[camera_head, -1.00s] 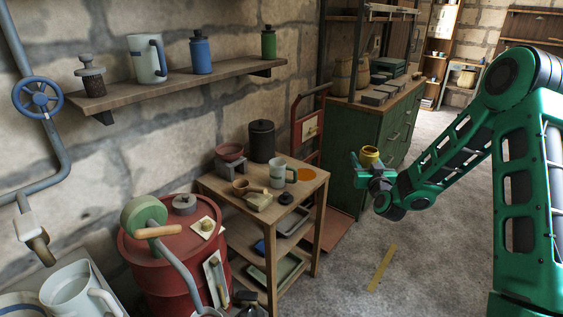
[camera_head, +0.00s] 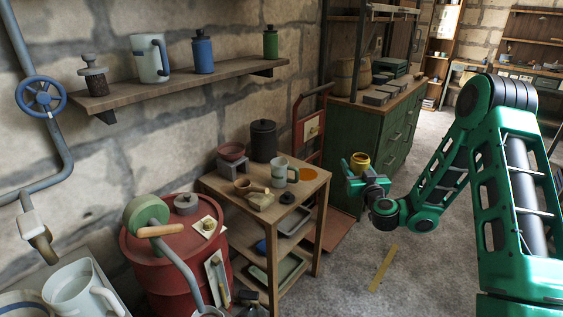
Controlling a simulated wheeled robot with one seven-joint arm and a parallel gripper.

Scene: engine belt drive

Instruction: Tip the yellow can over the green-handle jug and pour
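The yellow can (camera_head: 360,162) is upright in the air, held by my gripper (camera_head: 357,179), which is shut on it. The can stands to the right of the small wooden table, in front of the green cabinet. A pale jug with a greenish handle (camera_head: 278,173) stands upright on the table top, to the left of the can and clearly apart from it. Its handle points right. The inside of the can is too small to make out, and the fingers are partly hidden.
A blue-handled jug (camera_head: 149,60) is on the wall shelf. A green cabinet (camera_head: 393,142) stands behind my gripper.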

